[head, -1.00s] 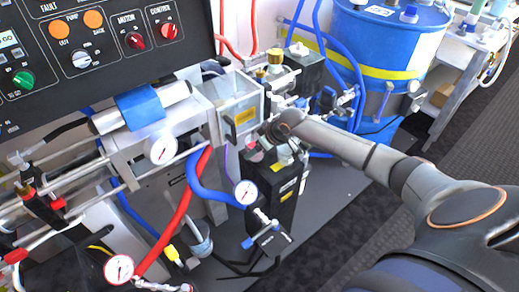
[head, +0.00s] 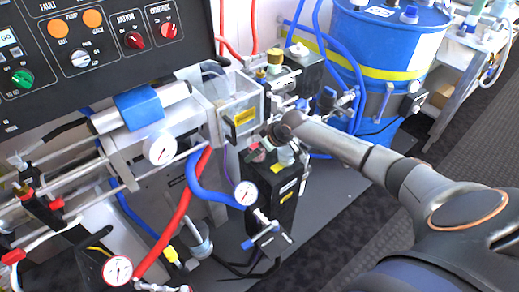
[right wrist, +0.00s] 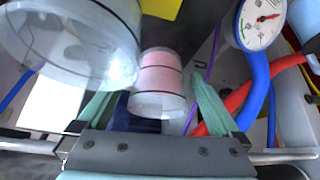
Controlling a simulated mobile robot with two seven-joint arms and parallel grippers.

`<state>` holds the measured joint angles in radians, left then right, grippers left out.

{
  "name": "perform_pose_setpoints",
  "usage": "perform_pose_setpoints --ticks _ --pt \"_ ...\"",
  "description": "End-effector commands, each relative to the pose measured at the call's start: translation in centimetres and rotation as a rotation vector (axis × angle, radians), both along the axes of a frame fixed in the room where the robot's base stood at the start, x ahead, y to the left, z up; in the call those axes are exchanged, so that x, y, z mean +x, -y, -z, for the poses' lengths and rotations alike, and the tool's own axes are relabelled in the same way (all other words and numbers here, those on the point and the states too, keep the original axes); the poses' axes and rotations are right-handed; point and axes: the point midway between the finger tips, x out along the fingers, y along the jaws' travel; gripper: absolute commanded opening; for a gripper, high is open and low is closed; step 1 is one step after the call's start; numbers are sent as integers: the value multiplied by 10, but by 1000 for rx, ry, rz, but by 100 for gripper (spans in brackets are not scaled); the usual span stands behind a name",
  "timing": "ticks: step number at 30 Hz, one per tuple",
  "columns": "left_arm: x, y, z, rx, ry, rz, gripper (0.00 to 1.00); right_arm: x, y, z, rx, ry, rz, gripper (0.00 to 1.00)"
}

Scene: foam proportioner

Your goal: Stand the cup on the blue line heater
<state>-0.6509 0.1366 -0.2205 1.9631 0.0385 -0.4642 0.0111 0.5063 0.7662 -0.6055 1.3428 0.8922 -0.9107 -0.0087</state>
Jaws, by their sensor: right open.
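My right gripper (right wrist: 152,98) is open; its two pale green fingers point forward in the right wrist view. A small clear cup with pink contents (right wrist: 160,82) shows between and beyond the fingers, with a gap to each. A larger clear vessel (right wrist: 70,45) fills the upper left there, close to the camera. In the head view, my right gripper (head: 277,132) is above a black box-shaped unit (head: 276,205) with a pale cup-like item (head: 286,155) on top. A similar black box (head: 306,75) stands behind. I cannot tell which is the blue line heater. My left gripper is not shown.
A clear box with a yellow label (head: 242,108), a pressure gauge (head: 245,193) and red and blue hoses (head: 180,215) crowd the left of the black unit. A blue drum (head: 385,45) stands behind at right. Dark floor (head: 335,240) is open in front.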

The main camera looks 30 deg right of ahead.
Motion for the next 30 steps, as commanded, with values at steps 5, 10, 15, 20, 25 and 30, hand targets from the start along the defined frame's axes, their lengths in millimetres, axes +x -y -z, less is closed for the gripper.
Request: perform_pose_setpoints --ticks 5,10,15,20,25,30 --pt "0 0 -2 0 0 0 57 -1 1 -5 -1 0 1 100" --pt "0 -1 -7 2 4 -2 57 -13 5 -25 -3 1 -1 100" --pt "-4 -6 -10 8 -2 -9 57 -31 9 -54 -3 0 -1 100" --pt "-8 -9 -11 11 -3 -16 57 -47 13 -80 -4 0 -2 100" --pt "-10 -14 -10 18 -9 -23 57 -59 16 -97 -1 0 0 100" --pt "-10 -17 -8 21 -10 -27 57 -66 6 -92 10 1 -13 100"
